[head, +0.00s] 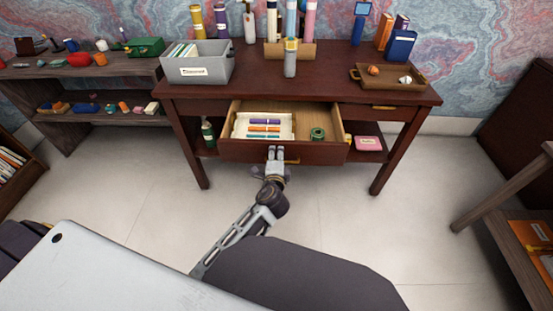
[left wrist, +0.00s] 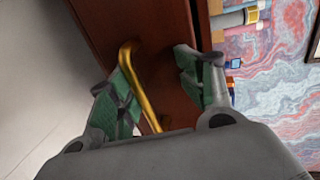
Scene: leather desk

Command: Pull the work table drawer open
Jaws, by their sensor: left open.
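The dark red-brown work table (head: 330,82) stands against the far wall. Its middle drawer (head: 235,152) is pulled out, and its inside shows. My left gripper (head: 275,155) is at the drawer front, in front of the brass handle (head: 291,161), which it partly hides. In the left wrist view the brass handle (left wrist: 142,88) runs between the two green-padded fingers of my left gripper (left wrist: 153,88). The fingers are apart, with gaps visible beside the bar. My right gripper is in neither view.
The drawer holds a white tray (head: 236,127) of coloured markers and a green tape roll (head: 317,133). A grey box (head: 198,68) and a brown tray (head: 388,83) stand on the tabletop. Open floor (head: 345,215) lies before the table. A shelf (head: 80,72) stands left.

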